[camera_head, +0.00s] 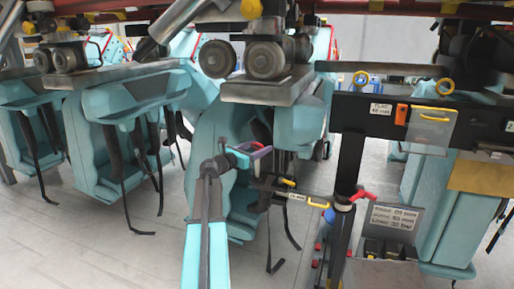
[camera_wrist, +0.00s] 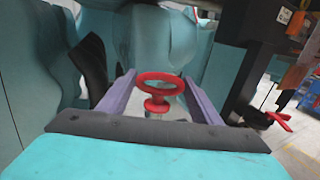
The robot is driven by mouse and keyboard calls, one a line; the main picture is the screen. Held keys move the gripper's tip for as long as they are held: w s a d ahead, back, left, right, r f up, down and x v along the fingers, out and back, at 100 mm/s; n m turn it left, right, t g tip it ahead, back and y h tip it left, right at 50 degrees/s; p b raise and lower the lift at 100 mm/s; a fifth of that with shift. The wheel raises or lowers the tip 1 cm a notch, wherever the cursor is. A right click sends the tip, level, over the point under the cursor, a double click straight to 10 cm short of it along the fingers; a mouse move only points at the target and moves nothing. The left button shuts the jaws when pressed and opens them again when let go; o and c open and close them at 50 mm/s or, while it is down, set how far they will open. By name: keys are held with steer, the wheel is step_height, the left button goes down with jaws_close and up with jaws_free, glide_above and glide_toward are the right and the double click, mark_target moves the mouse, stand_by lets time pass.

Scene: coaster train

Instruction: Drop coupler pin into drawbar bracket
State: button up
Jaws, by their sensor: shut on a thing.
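My gripper (camera_head: 256,150) is in the middle of the head view, raised among the hanging seats. In the wrist view its two purple fingers (camera_wrist: 160,100) stand on either side of a red coupler pin (camera_wrist: 157,92). The pin has a ring-shaped top and a red collar, with a short pale shank below that is partly hidden by my gripper. The fingers are shut on it. In the head view the pin is too small to make out clearly. I cannot tell for certain which part is the drawbar bracket; a dark horizontal bar (camera_head: 400,70) carries yellow rings at upper right.
Teal coaster seats (camera_head: 125,130) with black straps hang on the left and behind my gripper. Wheels (camera_head: 265,60) and a grey chassis sit above. A dark post (camera_head: 350,160) with a red handle (camera_head: 362,193) and a labelled box (camera_head: 395,217) stand to the right.

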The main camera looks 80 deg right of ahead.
mark_target(257, 170)
steer(key=shift+f+b, duration=2.8)
steer(key=shift+f, duration=2.25)
steer(key=o, duration=1.4)
steer(key=shift+f, duration=0.15)
steer(key=shift+w+a, duration=0.1)
steer(key=shift+a, duration=0.05)
steer(key=b+v, duration=0.3)
steer(key=v, duration=1)
steer(key=shift+a, duration=0.25)
steer(key=shift+w, duration=0.2)
